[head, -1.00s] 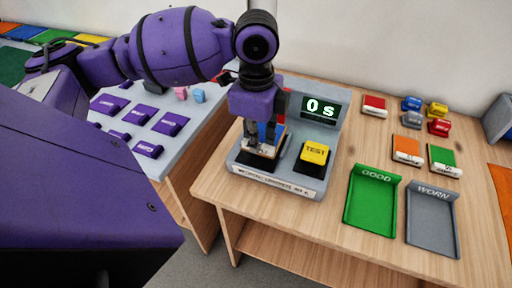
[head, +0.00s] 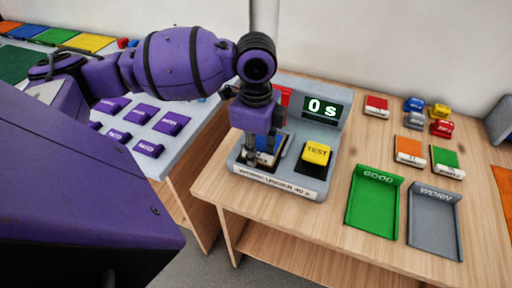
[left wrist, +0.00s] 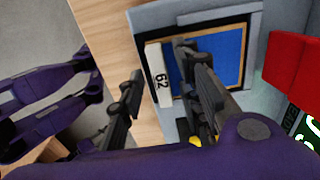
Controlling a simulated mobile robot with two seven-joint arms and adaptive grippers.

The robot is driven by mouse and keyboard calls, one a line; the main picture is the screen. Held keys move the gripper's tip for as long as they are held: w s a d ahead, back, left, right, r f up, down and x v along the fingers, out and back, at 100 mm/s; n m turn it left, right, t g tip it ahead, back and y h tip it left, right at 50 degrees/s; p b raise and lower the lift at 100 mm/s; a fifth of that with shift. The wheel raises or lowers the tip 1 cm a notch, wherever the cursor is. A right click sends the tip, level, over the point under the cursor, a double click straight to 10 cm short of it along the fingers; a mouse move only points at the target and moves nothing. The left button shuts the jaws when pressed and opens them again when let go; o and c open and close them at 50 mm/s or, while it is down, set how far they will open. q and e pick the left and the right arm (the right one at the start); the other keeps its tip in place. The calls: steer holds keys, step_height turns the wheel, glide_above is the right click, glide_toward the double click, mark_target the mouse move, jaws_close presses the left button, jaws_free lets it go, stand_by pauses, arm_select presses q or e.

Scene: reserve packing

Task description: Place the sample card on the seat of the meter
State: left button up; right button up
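The meter (head: 318,182) is a grey stand on the wooden table, with a display reading "0 s" and a yellow TEST button (head: 317,153). The sample card (head: 268,144) has a blue face and a white edge label. It appears to lie flat on the meter's seat; in the left wrist view the blue card (left wrist: 225,50) shows its label "62". My left gripper (left wrist: 160,88) is open, its fingers wide apart, one over the card and one out to the side. In the head view the left gripper (head: 262,148) partly hides the card. My right gripper is not in view.
A green GOOD tray (head: 373,203) and a grey WORN tray (head: 434,222) stand to the right. Several coloured cards and blocks, such as an orange card (head: 409,148), lie behind them. A side table with purple pads (head: 170,124) is at the left.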

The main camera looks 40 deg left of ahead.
arm_select(q)
steer(key=shift+r, duration=0.3)
step_height(320, 180, up, 12)
steer(key=p, duration=0.1)
steer(key=shift+f, duration=0.15)
stand_by(1.1)
